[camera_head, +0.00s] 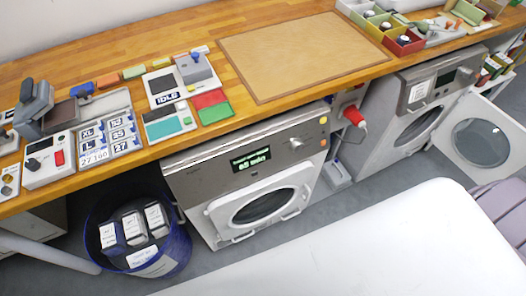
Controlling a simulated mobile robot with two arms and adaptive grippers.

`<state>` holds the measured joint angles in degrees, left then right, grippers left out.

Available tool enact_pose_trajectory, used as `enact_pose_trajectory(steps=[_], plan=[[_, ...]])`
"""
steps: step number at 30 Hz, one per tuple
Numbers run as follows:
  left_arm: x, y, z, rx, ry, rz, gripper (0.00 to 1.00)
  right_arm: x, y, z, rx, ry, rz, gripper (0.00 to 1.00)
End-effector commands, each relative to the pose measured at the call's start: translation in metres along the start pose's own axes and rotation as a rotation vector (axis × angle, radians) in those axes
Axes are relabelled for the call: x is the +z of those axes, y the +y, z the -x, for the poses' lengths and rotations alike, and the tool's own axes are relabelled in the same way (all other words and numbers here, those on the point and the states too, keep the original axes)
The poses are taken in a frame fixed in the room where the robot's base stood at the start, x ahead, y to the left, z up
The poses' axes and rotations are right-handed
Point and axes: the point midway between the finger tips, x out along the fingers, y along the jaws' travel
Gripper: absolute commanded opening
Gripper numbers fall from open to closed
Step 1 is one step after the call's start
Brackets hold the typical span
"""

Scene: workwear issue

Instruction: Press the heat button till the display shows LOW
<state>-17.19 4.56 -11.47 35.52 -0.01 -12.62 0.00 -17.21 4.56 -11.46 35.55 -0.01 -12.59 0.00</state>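A lit green display (251,159) is on the front panel of the grey-and-white machine (185,180) under the worktop. Its large line seems to read a number of minutes; its small upper line is too small to read. To its right on the panel are a round knob (296,143) and small yellow and orange buttons (323,120). No button is legibly labelled heat. Neither gripper is in view.
A second machine (407,108) at right has its round door (481,143) open. A blue bin (181,245) holding several labelled items stands on the floor at left. The brown mat (297,54) on the worktop is bare. A red plug (354,117) is between the machines.

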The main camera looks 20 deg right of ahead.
Motion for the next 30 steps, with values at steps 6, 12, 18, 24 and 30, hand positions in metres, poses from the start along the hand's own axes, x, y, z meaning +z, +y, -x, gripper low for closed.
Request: enact_pose_trajectory(steps=[6, 12, 18, 24, 30], plan=[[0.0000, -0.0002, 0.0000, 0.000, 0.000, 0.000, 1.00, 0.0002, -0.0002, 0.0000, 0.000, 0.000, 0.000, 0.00], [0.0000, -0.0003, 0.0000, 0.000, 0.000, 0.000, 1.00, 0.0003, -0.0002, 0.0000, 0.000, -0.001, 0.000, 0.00], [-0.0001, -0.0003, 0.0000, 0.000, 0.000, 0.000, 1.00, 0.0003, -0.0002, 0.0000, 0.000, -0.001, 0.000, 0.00], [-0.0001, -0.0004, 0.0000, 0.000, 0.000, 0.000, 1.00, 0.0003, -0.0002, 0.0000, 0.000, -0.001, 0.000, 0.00], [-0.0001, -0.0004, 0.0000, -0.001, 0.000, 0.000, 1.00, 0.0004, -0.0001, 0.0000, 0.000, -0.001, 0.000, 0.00]])
